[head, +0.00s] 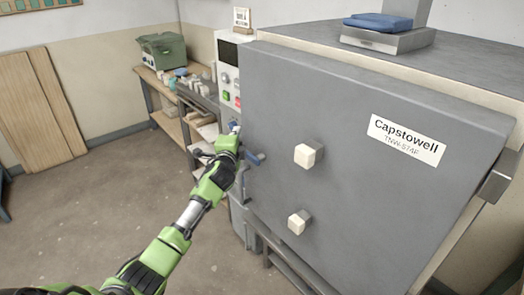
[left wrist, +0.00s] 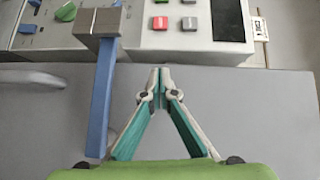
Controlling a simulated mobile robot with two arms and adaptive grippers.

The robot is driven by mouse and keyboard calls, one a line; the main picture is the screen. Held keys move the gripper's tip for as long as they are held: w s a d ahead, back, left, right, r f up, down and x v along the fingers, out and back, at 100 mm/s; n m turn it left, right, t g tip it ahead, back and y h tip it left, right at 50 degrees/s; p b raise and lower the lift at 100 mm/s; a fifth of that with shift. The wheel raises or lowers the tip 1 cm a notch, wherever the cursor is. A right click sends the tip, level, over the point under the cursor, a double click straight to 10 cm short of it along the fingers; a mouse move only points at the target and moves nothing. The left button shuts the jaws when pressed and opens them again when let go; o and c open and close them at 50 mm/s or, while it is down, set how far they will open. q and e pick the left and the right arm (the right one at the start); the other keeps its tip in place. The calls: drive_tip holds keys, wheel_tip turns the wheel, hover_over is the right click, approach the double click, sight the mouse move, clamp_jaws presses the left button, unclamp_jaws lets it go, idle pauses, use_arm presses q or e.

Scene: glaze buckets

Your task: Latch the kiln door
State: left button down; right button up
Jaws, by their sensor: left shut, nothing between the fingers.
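The kiln door (head: 370,130) is a large grey slab with two cream knobs and a "Capstowell" label. It stands against or very near the kiln front; I cannot tell whether it is fully flush. The blue latch handle (head: 257,158) is at the door's left edge, partly hidden by my left arm. In the left wrist view the blue handle (left wrist: 101,105) hangs from a metal block (left wrist: 98,22), left of the fingers. My left gripper (head: 235,128) is shut and empty; its fingertips also show in the wrist view (left wrist: 160,73), to the right of the handle, apart from it.
The control panel (head: 229,75) with red and green buttons stands left of the door. A workbench (head: 165,105) with a green box (head: 162,50) is behind.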

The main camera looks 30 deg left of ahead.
use_arm(q)
drive_tip(key=a+f+p, duration=0.1)
drive_tip(key=a+f+n+g+p, duration=0.1)
drive_tip(key=f+p, duration=0.1)
drive_tip(key=w+f+g+h+p, duration=0.1)
drive_tip(key=shift+w+a+f+n, duration=0.1)
drive_tip(key=shift+a+f+n, duration=0.15)
drive_tip(key=shift+a+n, duration=0.15)
drive_tip(key=shift+f, duration=0.1)
idle(0.5)
drive_tip(key=s+a+r+p, duration=0.2)
drive_tip(key=s+r, duration=0.4)
drive_tip(key=r, duration=0.5)
drive_tip(key=shift+s+a, duration=0.3)
drive_tip(key=shift+a, duration=0.1)
